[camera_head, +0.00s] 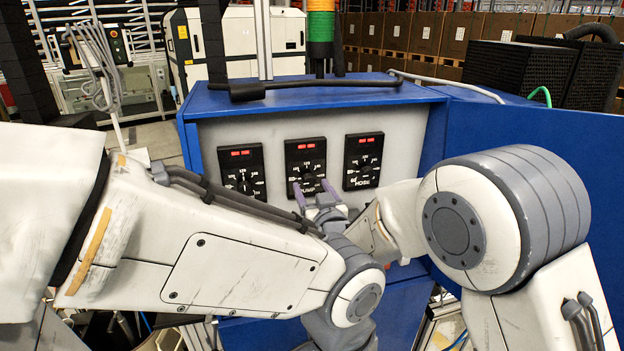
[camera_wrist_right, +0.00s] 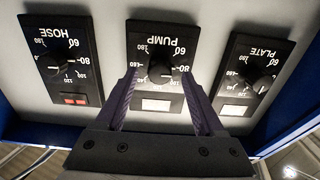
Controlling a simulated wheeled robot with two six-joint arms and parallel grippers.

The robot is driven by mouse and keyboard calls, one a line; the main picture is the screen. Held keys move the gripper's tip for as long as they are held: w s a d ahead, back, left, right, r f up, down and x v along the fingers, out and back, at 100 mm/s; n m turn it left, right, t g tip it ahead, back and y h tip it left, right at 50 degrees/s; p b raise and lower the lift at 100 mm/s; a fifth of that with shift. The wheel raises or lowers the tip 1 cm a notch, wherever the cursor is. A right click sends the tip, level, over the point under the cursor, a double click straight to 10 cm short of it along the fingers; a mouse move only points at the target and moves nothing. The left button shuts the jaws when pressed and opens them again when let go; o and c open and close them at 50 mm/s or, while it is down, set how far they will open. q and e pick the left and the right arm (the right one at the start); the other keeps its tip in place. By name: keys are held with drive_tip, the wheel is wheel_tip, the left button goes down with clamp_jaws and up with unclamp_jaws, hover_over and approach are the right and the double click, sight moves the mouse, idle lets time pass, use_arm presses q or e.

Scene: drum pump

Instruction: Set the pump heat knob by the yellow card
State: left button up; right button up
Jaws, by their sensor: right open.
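The black PUMP panel (camera_head: 305,160) is in the middle of the pale control face, with two red lights at its top. Its round black knob (camera_wrist_right: 159,73) shows in the right wrist view, where the picture is upside down. A white mark on the knob points roughly toward the 80 side. My right gripper (camera_head: 317,188) is in front of the lower part of this panel. In the right wrist view its open fingers (camera_wrist_right: 159,82) are on either side of the knob; I cannot tell whether they touch it. My left gripper does not show. I cannot make out a yellow card.
The HOSE panel (camera_head: 363,161) is to the right and another dial panel (camera_head: 242,171) to the left; it reads PLATE in the wrist view (camera_wrist_right: 255,74). Blue cabinet walls (camera_head: 530,150) border the face. My left arm crosses low in front of the cabinet.

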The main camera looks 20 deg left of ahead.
drive_tip(key=shift+w+a, duration=0.35)
drive_tip(key=shift+w, duration=0.15)
clamp_jaws()
drive_tip(key=shift+f+m+b, duration=0.2)
drive_tip(key=shift+m+b, duration=0.1)
drive_tip(key=shift+b, duration=0.3)
drive_tip(key=m+b, duration=1.3)
drive_tip(key=b, duration=0.7)
drive_tip(key=shift+b, duration=0.35)
drive_tip(key=shift+r+m+b, duration=0.15)
drive_tip(key=shift+m+b, duration=1.4)
drive_tip(key=shift+m, duration=0.55)
drive_tip(key=shift+r, duration=0.1)
